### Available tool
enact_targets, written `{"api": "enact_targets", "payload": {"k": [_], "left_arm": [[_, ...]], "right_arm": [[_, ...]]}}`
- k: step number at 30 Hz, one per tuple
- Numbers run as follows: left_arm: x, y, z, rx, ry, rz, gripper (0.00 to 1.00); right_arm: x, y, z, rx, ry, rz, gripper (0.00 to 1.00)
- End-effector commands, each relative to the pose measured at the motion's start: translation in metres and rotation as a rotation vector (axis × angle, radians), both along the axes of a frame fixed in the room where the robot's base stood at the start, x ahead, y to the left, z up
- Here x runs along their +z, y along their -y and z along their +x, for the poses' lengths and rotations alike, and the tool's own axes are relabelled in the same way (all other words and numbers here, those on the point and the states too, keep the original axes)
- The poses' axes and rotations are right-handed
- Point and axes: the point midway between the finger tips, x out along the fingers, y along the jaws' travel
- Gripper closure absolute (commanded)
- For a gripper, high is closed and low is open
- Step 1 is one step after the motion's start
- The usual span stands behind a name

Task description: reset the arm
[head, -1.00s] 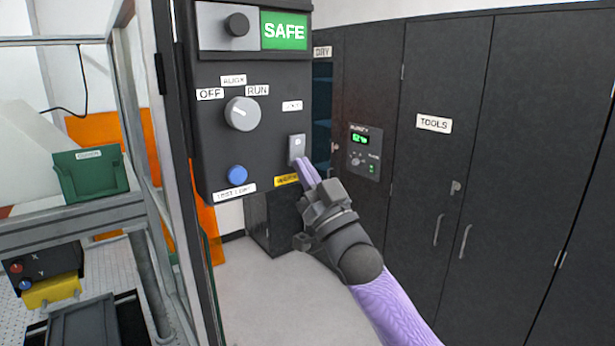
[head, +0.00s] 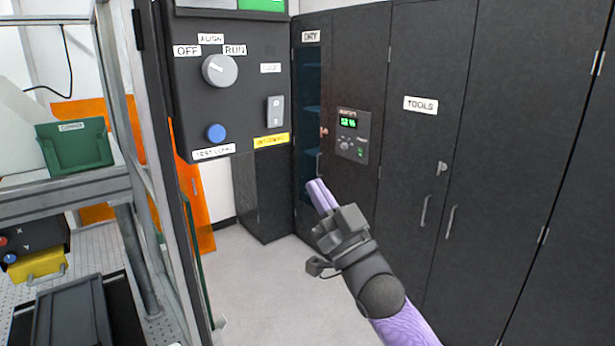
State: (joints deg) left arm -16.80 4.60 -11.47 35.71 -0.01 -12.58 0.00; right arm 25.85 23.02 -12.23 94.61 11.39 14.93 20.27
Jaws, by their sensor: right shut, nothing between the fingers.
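My right gripper (head: 318,194) is shut and empty, its purple fingers together. It hangs in free air below and right of the dark control panel (head: 190,105), apart from it. The panel carries a grey selector knob (head: 219,70) under OFF, ALIGN and RUN labels. It also has a grey rocker switch (head: 274,111), a blue button (head: 216,133) and a yellow label (head: 271,143). My left gripper is not in view.
Dark cabinets fill the right, one with a TOOLS label (head: 420,104). A DRY cabinet has a small green display unit (head: 352,136). At left a metal-framed bench holds a green bin (head: 75,147); a dark tray (head: 72,318) sits below. Grey floor (head: 260,285) is clear.

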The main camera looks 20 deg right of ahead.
Motion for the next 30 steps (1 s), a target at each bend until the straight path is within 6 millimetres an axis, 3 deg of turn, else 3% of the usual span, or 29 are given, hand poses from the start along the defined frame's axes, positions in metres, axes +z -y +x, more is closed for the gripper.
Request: {"api": "enact_targets", "payload": {"k": [3,18,20,23,26,27,29,30], "left_arm": [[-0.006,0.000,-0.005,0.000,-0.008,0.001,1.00],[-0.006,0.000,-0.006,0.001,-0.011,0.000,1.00],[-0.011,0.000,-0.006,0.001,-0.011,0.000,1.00],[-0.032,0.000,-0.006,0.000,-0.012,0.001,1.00],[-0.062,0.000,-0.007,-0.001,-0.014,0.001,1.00],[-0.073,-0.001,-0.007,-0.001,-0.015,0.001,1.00],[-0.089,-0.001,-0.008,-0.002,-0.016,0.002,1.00],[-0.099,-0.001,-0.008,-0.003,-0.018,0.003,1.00]], "right_arm": [[-0.010,0.002,-0.006,0.000,0.000,0.000,1.00],[-0.011,0.003,-0.008,-0.001,-0.001,-0.001,1.00],[-0.024,0.004,-0.005,-0.008,-0.023,-0.003,1.00],[-0.092,0.009,0.007,-0.053,-0.151,-0.019,1.00],[-0.201,0.016,0.014,-0.117,-0.361,-0.055,1.00],[-0.245,0.019,0.013,-0.140,-0.447,-0.073,1.00],[-0.310,0.022,0.006,-0.171,-0.576,-0.102,1.00],[-0.353,0.024,-0.002,-0.188,-0.663,-0.124,1.00]]}}
